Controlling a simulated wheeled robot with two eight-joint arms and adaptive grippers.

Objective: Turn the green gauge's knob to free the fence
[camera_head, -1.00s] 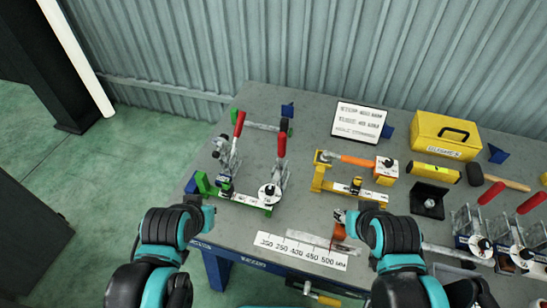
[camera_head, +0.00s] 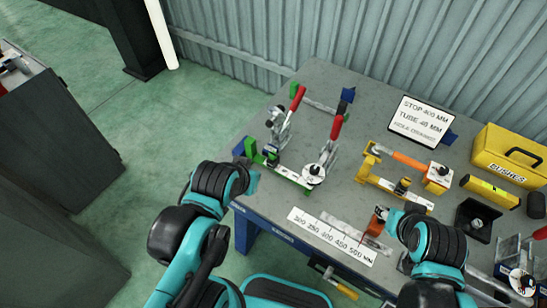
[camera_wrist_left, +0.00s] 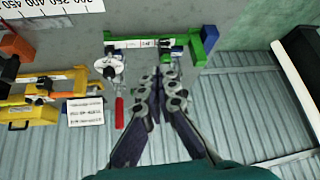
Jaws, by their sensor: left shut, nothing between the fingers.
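The green gauge (camera_head: 292,177) lies near the left front edge of the bench, a bar with a green end block (camera_head: 250,148). It also shows at the top of the left wrist view (camera_wrist_left: 150,43). A dark fence block with a small knob (camera_head: 271,155) sits on its bar near the green end. A white disc with a black centre (camera_head: 314,173) is at its other end. My left gripper (camera_head: 252,181) is just short of the gauge, its fingers mostly hidden by the wrist; in the wrist view its fingers (camera_wrist_left: 161,76) are together and empty. My right gripper (camera_head: 384,216) is beside a red-orange piece (camera_head: 375,223); its hold is unclear.
Two red-handled toggle clamps (camera_head: 285,118) stand behind the gauge. To the right are a yellow gauge (camera_head: 400,189), a white sign (camera_head: 422,120), a yellow box (camera_head: 507,157) and a yellow level (camera_head: 490,191). A ruler strip (camera_head: 332,237) lies along the front edge.

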